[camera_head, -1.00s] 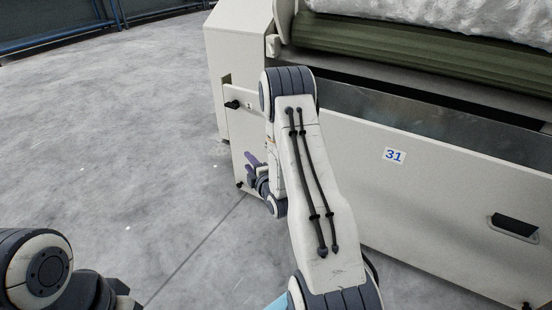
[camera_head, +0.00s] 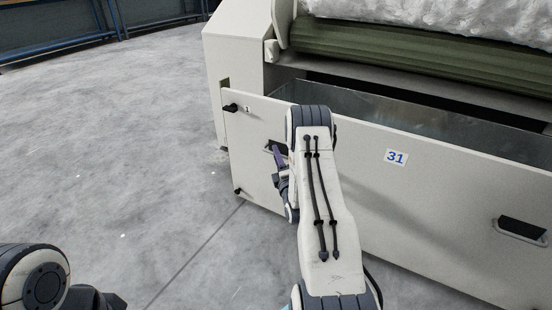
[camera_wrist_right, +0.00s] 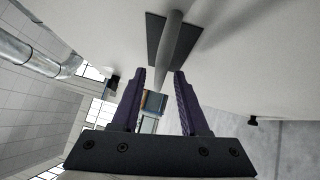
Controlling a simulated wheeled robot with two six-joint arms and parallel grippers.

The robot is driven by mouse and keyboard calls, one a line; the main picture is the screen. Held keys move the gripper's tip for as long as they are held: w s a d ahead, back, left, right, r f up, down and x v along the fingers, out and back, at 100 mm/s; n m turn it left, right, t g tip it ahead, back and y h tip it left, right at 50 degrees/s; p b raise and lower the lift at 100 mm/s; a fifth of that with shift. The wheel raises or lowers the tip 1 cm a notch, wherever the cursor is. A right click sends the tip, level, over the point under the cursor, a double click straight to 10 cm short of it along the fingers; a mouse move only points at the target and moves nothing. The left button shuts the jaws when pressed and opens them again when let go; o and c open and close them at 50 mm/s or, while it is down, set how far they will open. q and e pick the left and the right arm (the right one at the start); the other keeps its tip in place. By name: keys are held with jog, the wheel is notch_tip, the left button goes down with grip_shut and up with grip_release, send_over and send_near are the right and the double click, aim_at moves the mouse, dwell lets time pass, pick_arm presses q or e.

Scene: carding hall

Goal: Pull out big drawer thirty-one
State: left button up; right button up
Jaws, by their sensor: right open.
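Big drawer thirty-one (camera_head: 430,215) is a wide white front with a blue "31" label (camera_head: 396,157). It stands out from the machine, with its grey metal inside showing behind the top edge. Its left handle (camera_head: 270,150) is partly hidden by my right arm; its right handle (camera_head: 520,229) is in clear view. My right gripper (camera_head: 281,172) is at the left handle, mostly hidden by its own wrist. In the right wrist view its purple fingers (camera_wrist_right: 160,73) are open, and the grey handle bar (camera_wrist_right: 172,45) lines up with the gap between them. I cannot tell whether they touch it.
The machine (camera_head: 237,60) has a green roller (camera_head: 400,45) and white fibre (camera_head: 450,15) above the drawer. Black knobs stick out at the front's left edge. Open concrete floor (camera_head: 120,150) lies to the left, with blue rails (camera_head: 70,40) far back.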

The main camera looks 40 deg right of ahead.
jog(key=shift+w+d+r, duration=0.15)
jog(key=shift+w+d, duration=0.05)
jog(key=shift+w, duration=0.35)
grip_shut()
jog(key=shift+s, duration=0.1)
dwell(1.0)
